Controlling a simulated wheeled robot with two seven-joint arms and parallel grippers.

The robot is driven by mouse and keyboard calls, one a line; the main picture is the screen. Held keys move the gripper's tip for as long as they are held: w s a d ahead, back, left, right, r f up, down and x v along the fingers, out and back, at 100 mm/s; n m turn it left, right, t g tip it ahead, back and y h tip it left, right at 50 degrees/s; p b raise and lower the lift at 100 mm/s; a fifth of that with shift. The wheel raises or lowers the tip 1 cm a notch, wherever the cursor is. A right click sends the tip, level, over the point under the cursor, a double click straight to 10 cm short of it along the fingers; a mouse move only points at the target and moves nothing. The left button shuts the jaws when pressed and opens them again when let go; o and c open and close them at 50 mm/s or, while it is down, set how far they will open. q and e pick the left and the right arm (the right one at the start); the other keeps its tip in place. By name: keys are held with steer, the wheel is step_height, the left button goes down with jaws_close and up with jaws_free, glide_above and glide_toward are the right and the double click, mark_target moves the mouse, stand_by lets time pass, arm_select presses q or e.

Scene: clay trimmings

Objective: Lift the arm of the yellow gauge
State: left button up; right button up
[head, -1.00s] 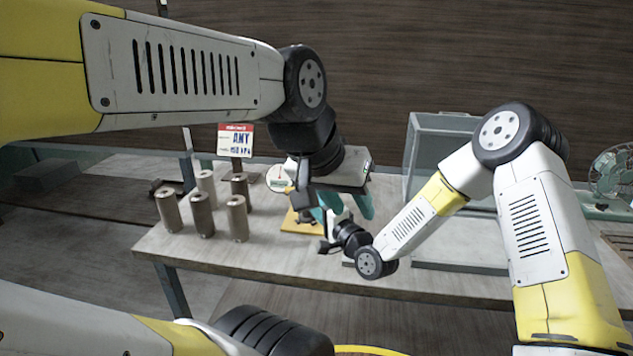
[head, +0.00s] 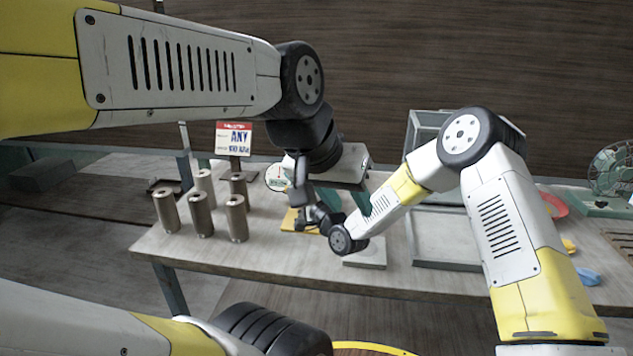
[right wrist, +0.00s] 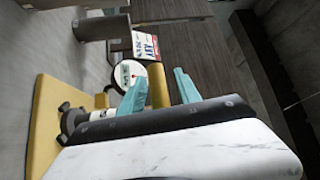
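The yellow gauge has a flat yellow base (head: 291,223) on the table in the head view. Its round white dial (head: 278,177) shows left of my left gripper. In the head view my right wrist hides part of the gauge. My left gripper (head: 366,202) hangs right of the gauge, only one teal finger showing clearly.
Several brown cylinders (head: 200,213) stand left of the gauge. A red and white sign (head: 234,139) stands behind them. A grey slab (head: 366,255) lies near the front edge, and a glass-sided case (head: 425,130) stands to the right. A green fan (head: 611,175) is at the far right.

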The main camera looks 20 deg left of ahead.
steer(key=shift+c, duration=0.4)
jaws_close()
steer(key=shift+r, duration=0.15)
stand_by(0.8)
